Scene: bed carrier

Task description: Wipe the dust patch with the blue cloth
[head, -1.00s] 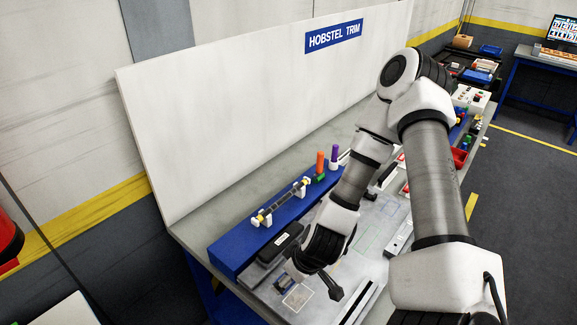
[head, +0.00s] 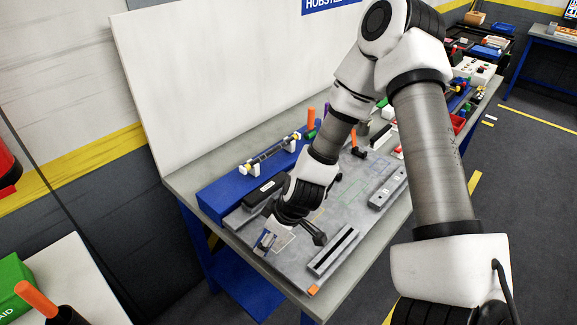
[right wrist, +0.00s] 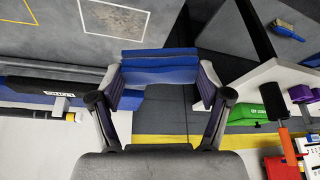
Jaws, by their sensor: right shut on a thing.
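My right gripper (head: 274,228) reaches down over the left end of the workbench in the head view. In the right wrist view the cloth (right wrist: 160,66) spans between the two fingertips of the gripper (right wrist: 160,76). A pale-outlined rectangle (head: 284,241) lies on the grey work surface just right of the cloth; it also shows in the right wrist view (right wrist: 115,18). My left gripper is not in view.
A blue raised block (head: 225,200) runs along the bench's back, with a black case (head: 264,191) before it. A slotted grey bar (head: 333,250) and another bar (head: 388,188) lie to the right. A brush (right wrist: 287,30) and green box (right wrist: 273,102) show in the wrist view.

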